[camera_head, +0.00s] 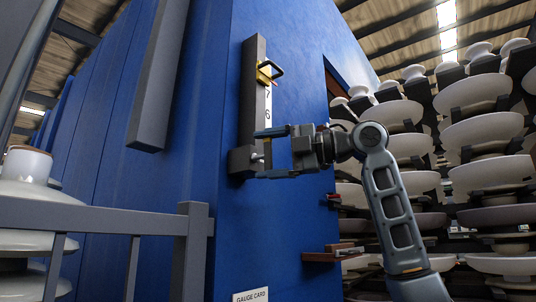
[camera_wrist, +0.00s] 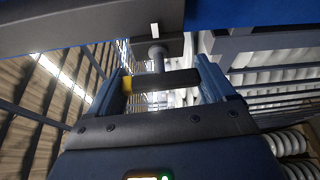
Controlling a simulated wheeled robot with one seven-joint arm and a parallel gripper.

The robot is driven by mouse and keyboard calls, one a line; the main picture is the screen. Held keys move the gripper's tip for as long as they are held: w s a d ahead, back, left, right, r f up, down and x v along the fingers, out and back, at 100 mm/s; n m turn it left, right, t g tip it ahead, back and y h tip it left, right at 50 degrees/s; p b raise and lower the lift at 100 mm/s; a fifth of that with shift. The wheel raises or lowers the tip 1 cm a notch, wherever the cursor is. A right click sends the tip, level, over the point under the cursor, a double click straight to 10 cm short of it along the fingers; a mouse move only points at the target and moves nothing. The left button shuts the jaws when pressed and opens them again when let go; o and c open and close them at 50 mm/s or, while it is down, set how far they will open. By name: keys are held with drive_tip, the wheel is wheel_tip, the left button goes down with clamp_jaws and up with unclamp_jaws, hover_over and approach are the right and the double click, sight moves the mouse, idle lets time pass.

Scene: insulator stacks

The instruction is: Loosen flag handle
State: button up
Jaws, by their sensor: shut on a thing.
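The flag handle is a short dark crossbar (camera_wrist: 170,78) with a yellow end, on a grey shaft (camera_wrist: 157,54) in the wrist view. The shaft runs into a dark block (camera_head: 240,160) at the foot of an upright bar on the blue wall. My gripper (camera_head: 262,154) is at this block, reaching in from the right. Its two blue-grey fingers stand on either side of the crossbar and are shut on it, as the wrist view (camera_wrist: 163,75) also shows. In the head view the fingers hide most of the handle.
A yellow bracket with a dark loop (camera_head: 268,71) sits higher on the bar, above a white number scale (camera_head: 268,110). A grey railing (camera_head: 100,218) stands at the lower left. Stacked white insulators (camera_head: 480,130) fill the right. A "GAUGE CARD" sign (camera_head: 251,295) is low on the wall.

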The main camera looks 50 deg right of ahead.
drive_tip(key=shift+a+f, duration=0.2)
drive_tip(key=shift+f, duration=0.1)
drive_tip(key=o, duration=0.9)
drive_tip(key=shift+r, duration=0.1)
drive_tip(key=shift+d, duration=0.1)
drive_tip(key=shift+b+v, duration=0.6)
drive_tip(key=shift+v, duration=3.3)
